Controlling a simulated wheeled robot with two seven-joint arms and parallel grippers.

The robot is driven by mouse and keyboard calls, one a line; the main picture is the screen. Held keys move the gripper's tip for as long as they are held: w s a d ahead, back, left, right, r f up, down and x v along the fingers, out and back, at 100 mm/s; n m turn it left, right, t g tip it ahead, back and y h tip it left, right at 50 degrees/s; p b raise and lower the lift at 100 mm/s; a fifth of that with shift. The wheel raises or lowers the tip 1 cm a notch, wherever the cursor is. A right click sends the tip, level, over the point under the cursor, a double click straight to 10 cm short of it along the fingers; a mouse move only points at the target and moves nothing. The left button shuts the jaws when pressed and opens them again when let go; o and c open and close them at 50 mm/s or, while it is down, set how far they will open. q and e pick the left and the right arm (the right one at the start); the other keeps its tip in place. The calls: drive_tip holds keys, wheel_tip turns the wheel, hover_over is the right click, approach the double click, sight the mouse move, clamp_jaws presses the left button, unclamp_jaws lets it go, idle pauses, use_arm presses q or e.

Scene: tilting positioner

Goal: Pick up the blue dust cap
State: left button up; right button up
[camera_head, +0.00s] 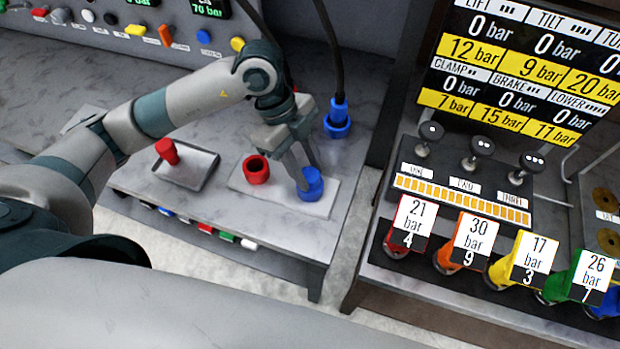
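The blue dust cap (313,187) is on the right part of a pale plate (283,205) on the grey bench. It looks upright, and I cannot tell what lies under it. My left gripper (308,177) points down at the cap, one finger at its left side and the other behind its top. The fingers are apart at the cap, but whether they press on it is not clear. My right gripper is not in view.
A hollow red socket (257,169) stands on the plate left of the cap. A red cap (167,151) is in a shallow grey tray (190,178). A blue cable connector (338,117) stands behind. A console with levers (480,148) and coloured tagged handles is at right.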

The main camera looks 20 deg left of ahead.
sight(309, 175)
use_arm(q)
drive_tip(key=shift+r, duration=0.1)
drive_tip(key=shift+r+b, duration=0.3)
drive_tip(key=shift+r, duration=0.15)
drive_tip(key=r, duration=0.1)
drive_tip(key=r+b, duration=0.1)
drive_tip(key=r, duration=0.1)
drive_tip(key=shift+s+d+r, duration=0.1)
drive_tip(key=shift+s+d, duration=0.1)
drive_tip(key=s+d+r+p, duration=0.3)
drive_tip(key=s+d+r, duration=0.3)
drive_tip(key=s, duration=0.3)
drive_tip(key=shift+r+p, duration=0.35)
drive_tip(key=shift+p, duration=0.05)
drive_tip(key=shift+s, duration=0.1)
